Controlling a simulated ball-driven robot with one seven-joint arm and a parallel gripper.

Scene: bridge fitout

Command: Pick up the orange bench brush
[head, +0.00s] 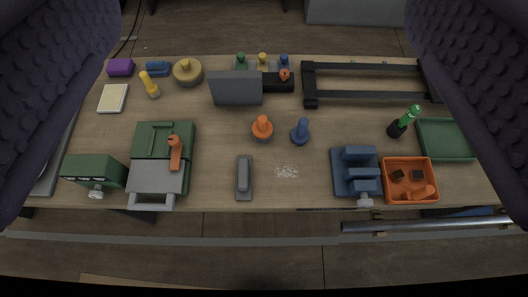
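My gripper (264,55) shows as two large dark, dotted finger shapes at the upper left and upper right. They are wide apart, with nothing held between them, high above the bench. An orange piece with a rounded end (175,152) lies on the green and grey machine at the left; it may be the bench brush, but I see no bristles clearly. Another orange piece (422,192) lies in the orange bin (410,161) at the right, partly hidden by its walls.
The wooden bench (210,110) holds an orange knobbed piece (262,128), a blue one (300,132), a grey block (244,178), a blue vise-like tool (355,172), a dark frame (370,97) and a green tray (445,139). Bare wood shows around the middle.

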